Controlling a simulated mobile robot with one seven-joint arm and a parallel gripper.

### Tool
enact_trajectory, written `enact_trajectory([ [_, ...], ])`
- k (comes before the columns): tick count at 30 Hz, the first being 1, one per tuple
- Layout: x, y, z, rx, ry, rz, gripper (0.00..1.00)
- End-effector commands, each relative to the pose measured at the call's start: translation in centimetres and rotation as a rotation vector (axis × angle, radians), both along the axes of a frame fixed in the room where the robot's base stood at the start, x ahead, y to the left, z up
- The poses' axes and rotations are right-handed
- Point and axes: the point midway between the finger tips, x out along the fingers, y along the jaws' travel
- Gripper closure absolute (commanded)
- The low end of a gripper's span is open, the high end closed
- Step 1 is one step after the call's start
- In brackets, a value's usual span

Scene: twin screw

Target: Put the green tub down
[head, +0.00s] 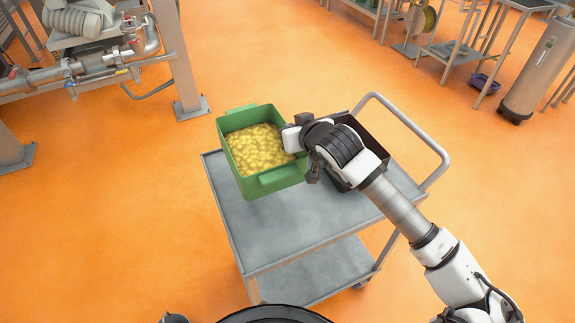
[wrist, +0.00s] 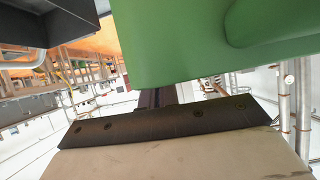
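The green tub (head: 257,186), filled with yellow pieces (head: 258,148), shows at the far left part of the grey cart in the head view. It appears raised above the cart top (head: 290,222), and its left side overhangs the cart edge. My gripper (head: 296,138) is at the tub's right wall and appears shut on it; the fingertips are largely hidden. In the wrist view the tub's green wall (wrist: 180,45) fills the upper right, right in front of my gripper (wrist: 157,97).
A dark bin (head: 372,143) stands on the cart's right part, partly hidden by my arm; it also shows in the wrist view (wrist: 50,25). The cart's near top is bare. A push handle (head: 425,140) rises at the right. Pipe machinery stands far left.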

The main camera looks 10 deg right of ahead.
Motion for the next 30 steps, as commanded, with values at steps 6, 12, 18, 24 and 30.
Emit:
enact_trajectory([
  [6, 0.0, 0.0, -4.4, 0.01, 0.0, -0.003, 1.0],
  [12, 0.0, 0.0, -7.3, 0.006, -0.001, -0.001, 1.0],
  [18, 0.0, 0.0, -8.8, 0.005, -0.002, -0.001, 1.0],
  [24, 0.0, 0.0, -11.4, 0.006, -0.001, -0.002, 1.0],
  [30, 0.0, 0.1, -11.9, 0.001, -0.003, 0.001, 1.0],
])
